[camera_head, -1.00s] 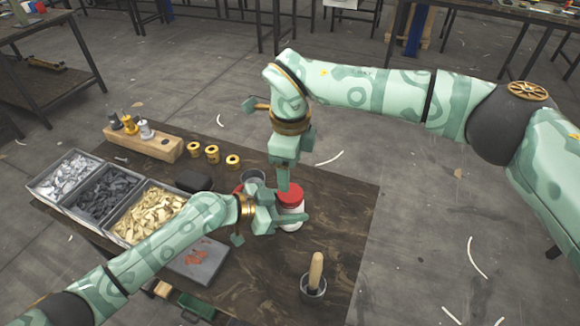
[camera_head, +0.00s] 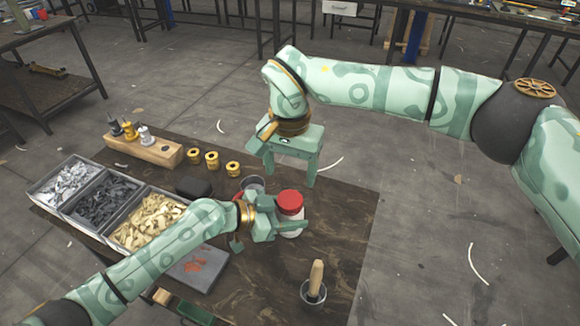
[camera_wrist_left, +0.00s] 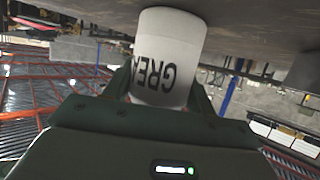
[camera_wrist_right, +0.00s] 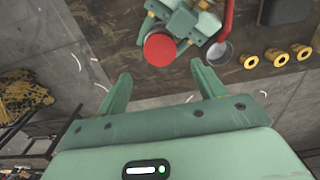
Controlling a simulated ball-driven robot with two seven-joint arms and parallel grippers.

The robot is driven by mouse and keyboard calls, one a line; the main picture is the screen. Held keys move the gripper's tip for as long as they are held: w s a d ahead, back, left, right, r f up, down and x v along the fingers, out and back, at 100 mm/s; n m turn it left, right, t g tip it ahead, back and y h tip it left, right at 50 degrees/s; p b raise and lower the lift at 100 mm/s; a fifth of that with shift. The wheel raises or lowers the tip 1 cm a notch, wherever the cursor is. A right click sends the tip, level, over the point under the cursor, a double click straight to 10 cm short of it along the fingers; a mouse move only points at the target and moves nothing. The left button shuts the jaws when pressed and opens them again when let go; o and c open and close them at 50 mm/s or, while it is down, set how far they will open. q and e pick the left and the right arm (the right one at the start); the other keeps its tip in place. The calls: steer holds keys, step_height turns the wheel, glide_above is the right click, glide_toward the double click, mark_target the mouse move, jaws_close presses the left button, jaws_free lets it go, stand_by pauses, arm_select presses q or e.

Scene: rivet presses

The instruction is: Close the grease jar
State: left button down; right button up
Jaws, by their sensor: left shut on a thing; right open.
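The grease jar (camera_head: 289,222) is a white jar standing upright on the dark table, with a red lid (camera_head: 289,200) on its top. In the left wrist view the jar (camera_wrist_left: 168,60) shows part of the lettering "GREA". My left gripper (camera_head: 288,228) is shut on the jar body from the left. My right gripper (camera_head: 290,178) is open and empty, above and behind the jar. In the right wrist view the red lid (camera_wrist_right: 160,47) lies beyond the open fingers, apart from them. I cannot tell how tightly the lid is seated.
A grey cup (camera_head: 252,183) and a red item stand just behind my left gripper. Several brass rings (camera_head: 212,159), a wooden block (camera_head: 142,146) and parts bins (camera_head: 105,200) are to the left. A wooden-handled tool in a pot (camera_head: 314,285) stands in front. The table's right side is clear.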

mark_target(290, 199)
steer(key=shift+f, duration=0.1)
steer(key=shift+f, duration=3.9)
steer(key=c, duration=1)
steer(key=m, duration=0.8)
steer(key=shift+m, duration=0.3)
steer(key=m, duration=0.4)
steer(key=shift+m, duration=0.4)
steer(key=m, duration=0.3)
